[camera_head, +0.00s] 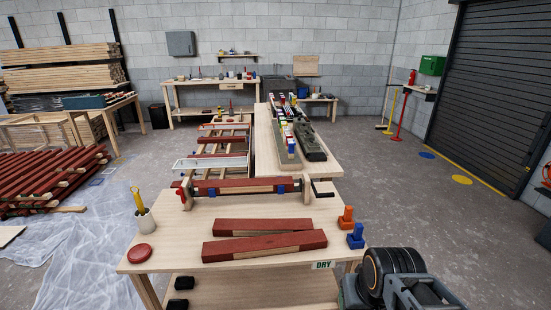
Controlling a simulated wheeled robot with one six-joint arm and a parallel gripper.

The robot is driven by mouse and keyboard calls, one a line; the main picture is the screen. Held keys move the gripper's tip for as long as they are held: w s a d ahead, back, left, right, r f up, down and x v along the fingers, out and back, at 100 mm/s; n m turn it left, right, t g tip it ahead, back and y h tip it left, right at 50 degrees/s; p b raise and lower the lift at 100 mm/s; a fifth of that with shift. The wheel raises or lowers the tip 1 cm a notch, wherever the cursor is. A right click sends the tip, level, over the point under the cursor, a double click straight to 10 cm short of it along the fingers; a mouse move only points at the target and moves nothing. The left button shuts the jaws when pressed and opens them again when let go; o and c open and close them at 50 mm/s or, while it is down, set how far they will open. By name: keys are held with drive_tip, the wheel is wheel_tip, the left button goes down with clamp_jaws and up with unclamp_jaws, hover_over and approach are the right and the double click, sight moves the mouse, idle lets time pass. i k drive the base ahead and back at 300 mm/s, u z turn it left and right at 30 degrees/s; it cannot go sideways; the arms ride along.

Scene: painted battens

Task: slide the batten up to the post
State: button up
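Two red-painted battens with bare wood on their front edges lie on the near worktable (180,225). The rear batten (262,226) lies nearly crosswise. The front batten (264,246) is slightly angled, and the two come close or touch toward the right. Another red batten (240,184) sits in a long clamp behind them, between upright wooden end pieces. I cannot tell which upright is the task's post; an orange block-like piece (346,218) and a blue one (356,236) stand at the table's right edge. My arm shows at lower right; my gripper is out of view.
A cup with a yellow-handled tool (144,219) and a red round lid (139,253) stand at the table's left. A crank handle sticks out at the clamp's right end. A rack of battens (217,145) and a long bench (323,165) stand behind. Floor to the right is open.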

sight(232, 227)
drive_tip(key=u, duration=0.95)
drive_tip(key=i, duration=1.4)
drive_tip(key=u, duration=1.5)
drive_tip(key=i, duration=0.4)
drive_tip(key=u, duration=0.2)
